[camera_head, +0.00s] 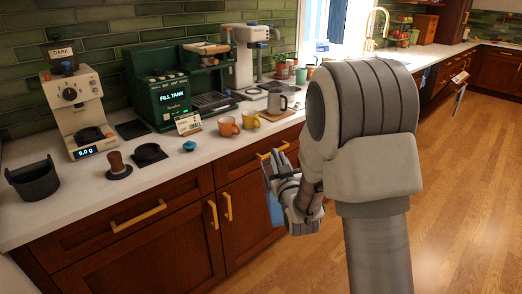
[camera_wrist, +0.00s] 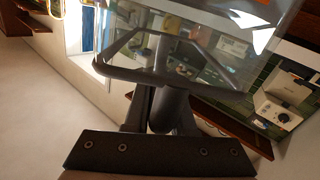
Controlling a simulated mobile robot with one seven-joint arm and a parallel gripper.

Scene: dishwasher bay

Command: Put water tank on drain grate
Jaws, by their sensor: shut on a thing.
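My gripper (camera_head: 280,172) is in front of the counter, low beside the wooden cabinet doors. It is shut on the water tank, a clear vessel showing as a pale blue piece (camera_head: 275,209) beside the gripper, mostly hidden by it. In the wrist view the tank (camera_wrist: 205,83) fills the upper middle, see-through with a dark grey edge, and my gripper (camera_wrist: 160,62) reaches up to it. The tank is off the counter. I cannot pick out the drain grate for certain in either view.
The counter (camera_head: 70,211) holds a green coffee machine (camera_head: 168,99) reading "FILL TANK", a grinder (camera_head: 75,110), a black bin (camera_head: 34,181), an orange cup (camera_head: 228,126) and a metal pitcher (camera_head: 277,102). A brass faucet (camera_head: 376,25) stands farther back. The wooden floor (camera_head: 455,190) at right is clear.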

